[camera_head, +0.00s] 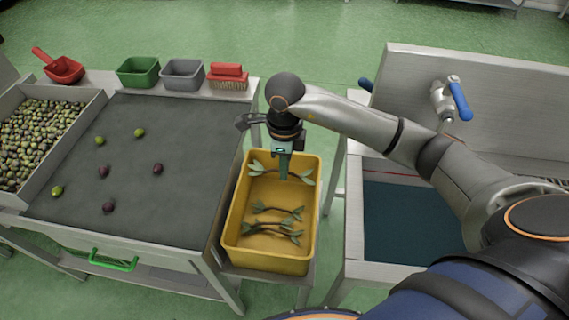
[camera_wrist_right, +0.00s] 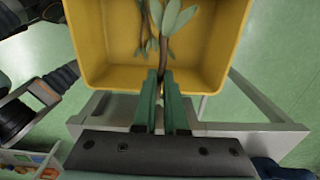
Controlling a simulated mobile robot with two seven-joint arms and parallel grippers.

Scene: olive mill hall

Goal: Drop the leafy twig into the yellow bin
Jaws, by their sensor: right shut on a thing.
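My right gripper (camera_head: 284,177) is shut on a leafy twig (camera_head: 299,178) with green leaves at both ends. It holds the twig across its middle, over the far part of the yellow bin (camera_head: 236,215). In the right wrist view, the twig's brown stem (camera_wrist_right: 164,45) runs out from between the green fingertips (camera_wrist_right: 163,78), with the yellow bin (camera_wrist_right: 215,75) behind it. I cannot tell exactly how high the twig is above the bin floor. More leafy twigs (camera_head: 272,230) lie in the near part of the bin. My left gripper is not in view.
The bin stands between a grey sorting table (camera_head: 165,195) with several loose olives and a metal sink (camera_head: 395,275) on the right. An olive tray (camera_head: 40,140), green tub (camera_head: 138,72), grey tub (camera_head: 183,73), red brush (camera_head: 228,77) and red scoop (camera_head: 62,68) are on the left.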

